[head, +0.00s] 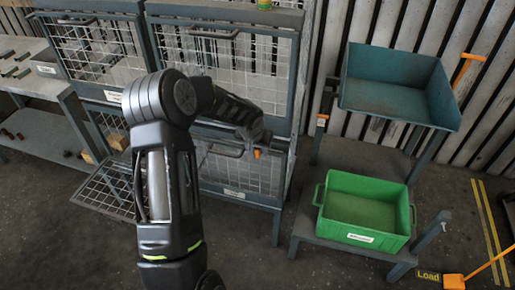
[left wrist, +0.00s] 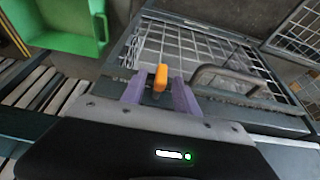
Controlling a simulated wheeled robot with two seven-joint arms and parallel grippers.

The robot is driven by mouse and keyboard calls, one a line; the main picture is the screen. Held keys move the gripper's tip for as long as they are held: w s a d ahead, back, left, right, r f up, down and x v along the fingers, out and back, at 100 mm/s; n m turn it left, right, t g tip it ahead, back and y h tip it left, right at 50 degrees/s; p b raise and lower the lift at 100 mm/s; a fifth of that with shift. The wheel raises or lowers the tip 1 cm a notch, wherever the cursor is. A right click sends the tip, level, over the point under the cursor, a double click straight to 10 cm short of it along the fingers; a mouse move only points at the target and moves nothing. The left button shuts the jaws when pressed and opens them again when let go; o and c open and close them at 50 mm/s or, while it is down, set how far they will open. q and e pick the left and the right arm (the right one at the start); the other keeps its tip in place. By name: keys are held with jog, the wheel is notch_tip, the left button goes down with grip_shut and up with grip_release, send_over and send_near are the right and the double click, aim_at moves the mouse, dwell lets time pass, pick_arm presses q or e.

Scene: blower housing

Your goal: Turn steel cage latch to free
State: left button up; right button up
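In the left wrist view the orange latch (left wrist: 160,77) stands between the two purple fingers of my left gripper (left wrist: 159,92), with a gap on each side. My left gripper (head: 254,140) is open at the latch, and its fingers are partly hidden in the head view. A grey bar handle (left wrist: 240,78) on the door is beside the fingers. My right gripper is not in view.
A lower left mesh door (head: 105,190) hangs open. Right of the cage, a green bin (head: 362,238) stands on a low grey stand beneath a teal tray (head: 395,98). A shelf bench (head: 45,140) stands at the left.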

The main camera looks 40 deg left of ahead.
pick_arm(q)
jog(key=shift+c, duration=0.6)
grip_shut()
